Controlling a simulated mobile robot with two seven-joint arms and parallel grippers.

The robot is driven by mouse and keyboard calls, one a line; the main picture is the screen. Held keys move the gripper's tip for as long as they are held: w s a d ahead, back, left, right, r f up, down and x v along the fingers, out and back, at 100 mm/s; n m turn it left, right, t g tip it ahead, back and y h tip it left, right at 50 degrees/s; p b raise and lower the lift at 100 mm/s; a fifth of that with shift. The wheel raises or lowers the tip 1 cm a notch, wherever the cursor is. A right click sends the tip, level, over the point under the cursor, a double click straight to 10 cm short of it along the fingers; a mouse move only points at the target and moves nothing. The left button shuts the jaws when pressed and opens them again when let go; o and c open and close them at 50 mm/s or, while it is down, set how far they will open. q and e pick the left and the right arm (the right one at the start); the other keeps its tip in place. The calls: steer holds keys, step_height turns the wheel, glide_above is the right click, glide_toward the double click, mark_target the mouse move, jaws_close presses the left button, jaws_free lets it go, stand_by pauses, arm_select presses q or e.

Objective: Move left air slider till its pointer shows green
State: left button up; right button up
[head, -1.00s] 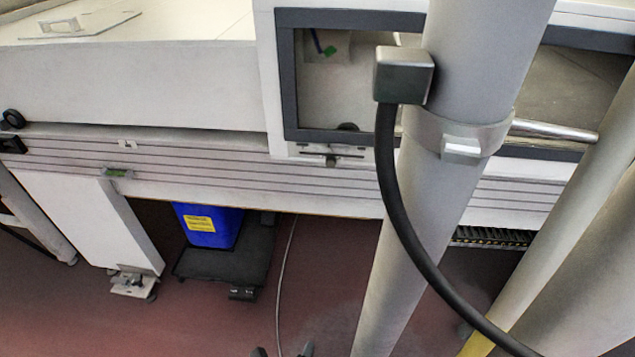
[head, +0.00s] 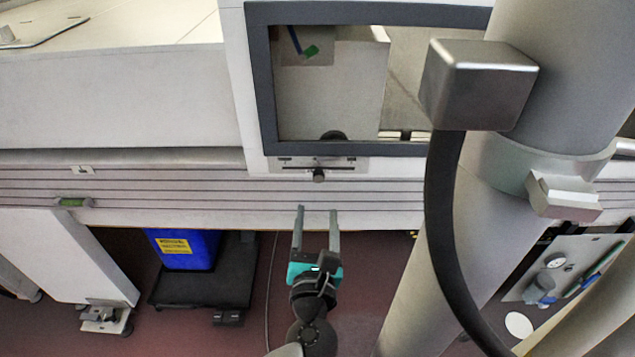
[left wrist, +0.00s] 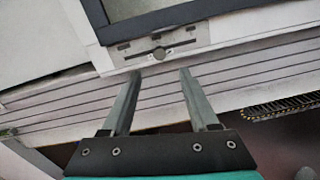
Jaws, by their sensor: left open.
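The left air slider (head: 318,175) is a small dark knob on a light plate with a slot, just below the dark-framed window. The plate with the knob also shows in the left wrist view (left wrist: 158,52), ahead of the fingertips. My right gripper is not in view.
A thick grey post (head: 440,220) with a metal box (head: 480,85) and a black cable (head: 440,220) stands to the right of the slider. A blue bin (head: 190,250) on a black trolley (head: 205,285) is under the machine at left.

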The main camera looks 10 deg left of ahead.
mark_target(319, 180)
arm_select(q)
steer(key=w, duration=0.3)
steer(key=w+a+b, duration=0.1)
steer(key=w, duration=0.5)
steer(key=shift+a+f, duration=0.1)
steer(key=shift+a, duration=0.2)
steer(key=shift+w+a+b, duration=0.1)
steer(key=shift+w+b, duration=0.2)
steer(key=shift+w, duration=0.3)
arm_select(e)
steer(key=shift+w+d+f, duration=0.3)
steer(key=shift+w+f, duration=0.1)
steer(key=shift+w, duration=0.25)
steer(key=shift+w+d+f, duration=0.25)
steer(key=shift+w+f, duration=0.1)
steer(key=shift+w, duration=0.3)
arm_select(q)
jaws_close()
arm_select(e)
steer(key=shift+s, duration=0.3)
